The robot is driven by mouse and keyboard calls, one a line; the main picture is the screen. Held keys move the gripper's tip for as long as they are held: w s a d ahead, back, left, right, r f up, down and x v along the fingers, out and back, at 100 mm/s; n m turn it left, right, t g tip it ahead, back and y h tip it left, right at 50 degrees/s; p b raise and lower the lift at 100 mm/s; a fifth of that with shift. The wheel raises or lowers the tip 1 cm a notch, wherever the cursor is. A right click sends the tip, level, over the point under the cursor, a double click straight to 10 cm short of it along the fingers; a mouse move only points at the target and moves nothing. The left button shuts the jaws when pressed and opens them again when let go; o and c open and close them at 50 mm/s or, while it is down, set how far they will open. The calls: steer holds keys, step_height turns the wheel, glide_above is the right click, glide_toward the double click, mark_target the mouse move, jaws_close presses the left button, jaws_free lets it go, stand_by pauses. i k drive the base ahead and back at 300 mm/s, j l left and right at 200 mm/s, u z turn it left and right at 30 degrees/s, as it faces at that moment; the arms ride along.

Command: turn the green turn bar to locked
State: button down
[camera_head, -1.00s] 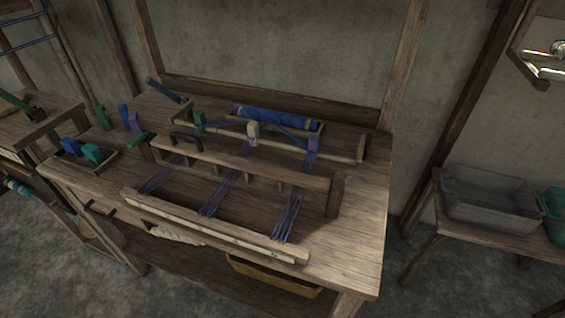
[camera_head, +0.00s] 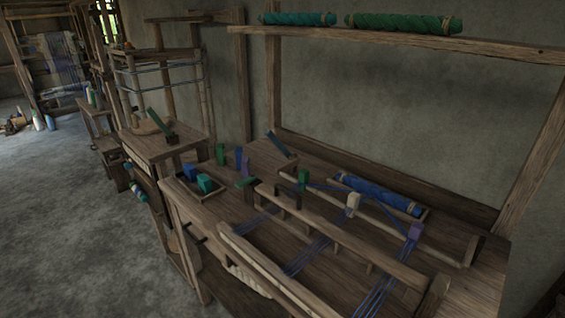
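Several green bar-like pieces show, and I cannot tell for sure which is the turn bar. A slanted green bar (camera_head: 155,121) rises from a small wooden block on the left side table. A dark green-grey bar (camera_head: 279,144) stands slanted at the back left of the loom table. No lock marking is readable. My gripper is not in view.
The loom table (camera_head: 225,205) holds a tray with blue and green blocks (camera_head: 205,183), a blue yarn roll (camera_head: 380,194) and stretched blue threads. A shelf (camera_head: 400,42) with green rolls hangs above. Open floor (camera_head: 70,230) lies to the left.

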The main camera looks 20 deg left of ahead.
mark_target(245, 181)
steer(key=l+u, duration=0.1)
steer(key=u, duration=0.3)
steer(key=i+l+u, duration=0.1)
steer(key=u, duration=0.25)
steer(key=l+u, duration=0.1)
steer(key=u, duration=0.3)
